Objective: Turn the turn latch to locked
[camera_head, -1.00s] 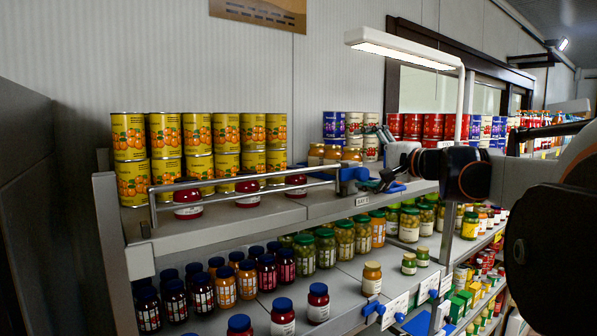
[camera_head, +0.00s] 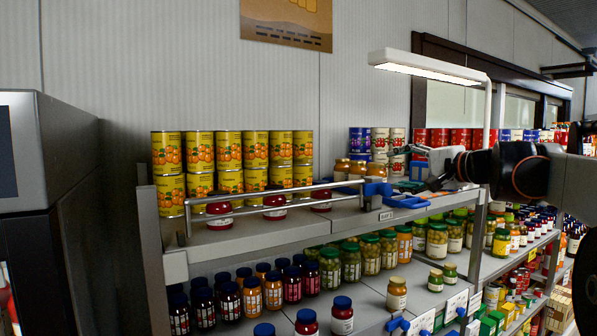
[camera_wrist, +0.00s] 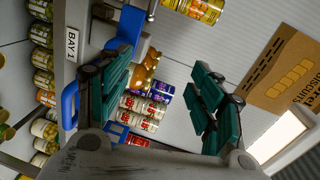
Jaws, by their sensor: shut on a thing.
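Blue fittings sit on the front edge of the upper shelf beside the BAY 1 label (camera_wrist: 72,44). One blue piece (camera_head: 404,202) lies just under my gripper (camera_head: 428,180) in the head view, and I take it for the turn latch. In the wrist view a blue loop (camera_wrist: 69,106) stands left of the left finger. My gripper (camera_wrist: 163,88) has its dark green fingers with a gap between them in that view. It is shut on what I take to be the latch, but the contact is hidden. The locked mark is not readable.
A metal guard rail (camera_head: 275,202) runs along the upper shelf (camera_head: 265,232) left of my gripper, before yellow cans (camera_head: 229,150) and red jars. A lamp (camera_head: 425,66) stands above. Many jars fill the shelf below. A dark cabinet (camera_head: 45,185) stands at the left.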

